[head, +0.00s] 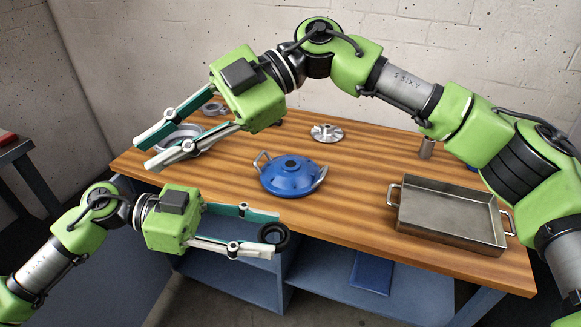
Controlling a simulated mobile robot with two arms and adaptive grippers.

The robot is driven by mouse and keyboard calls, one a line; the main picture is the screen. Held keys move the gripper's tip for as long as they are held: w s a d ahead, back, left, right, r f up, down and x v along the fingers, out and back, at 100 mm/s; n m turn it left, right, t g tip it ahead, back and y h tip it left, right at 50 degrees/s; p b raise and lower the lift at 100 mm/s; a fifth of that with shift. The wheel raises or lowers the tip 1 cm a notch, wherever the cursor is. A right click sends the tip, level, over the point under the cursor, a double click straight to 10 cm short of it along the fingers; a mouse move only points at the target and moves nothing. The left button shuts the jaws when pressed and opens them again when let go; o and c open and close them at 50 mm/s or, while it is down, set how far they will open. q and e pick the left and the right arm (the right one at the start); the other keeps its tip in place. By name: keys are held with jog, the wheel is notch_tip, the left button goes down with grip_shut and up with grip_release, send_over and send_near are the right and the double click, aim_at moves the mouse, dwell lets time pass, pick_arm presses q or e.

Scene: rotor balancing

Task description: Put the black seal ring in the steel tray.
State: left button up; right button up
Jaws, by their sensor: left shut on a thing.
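The black seal ring (285,241) is at the fingertips of my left gripper (274,232), which is shut on it. The ring is held up and, in the head view, overlaps the table's front edge, left of the tray and apart from it. The steel tray (440,233) is a shallow rectangular pan with two side handles, standing empty at the right of the wooden table. My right gripper (142,155) is open, its fingers apart, at the table's left end, partly covering a grey round part.
A blue domed housing (289,176) with two handles sits mid-table, between the ring and the tray's far side. A silver flanged hub (327,132) stands behind it. The grey round part (184,134) lies at the left. My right arm spans above the table's back and right.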

jog(key=s+d+f+m+t+h, duration=0.1)
jog(key=d+m+t+h, duration=0.15)
jog(key=d+h, duration=0.45)
jog(key=s+d+f+m+t+h, duration=0.1)
jog(key=d+f+m+t+h, duration=0.2)
jog(key=d, duration=0.7)
jog(key=shift+n+h, duration=0.3)
jog(key=shift+n, duration=0.45)
jog(key=f, duration=0.3)
jog(key=a+f, duration=0.1)
jog(key=f, duration=0.3)
jog(key=s+f, duration=0.1)
jog(key=f, duration=0.2)
jog(key=shift+a+f, duration=0.2)
jog(key=shift+f, duration=0.05)
grip_shut()
pick_arm(q)
jog(key=o, duration=1)
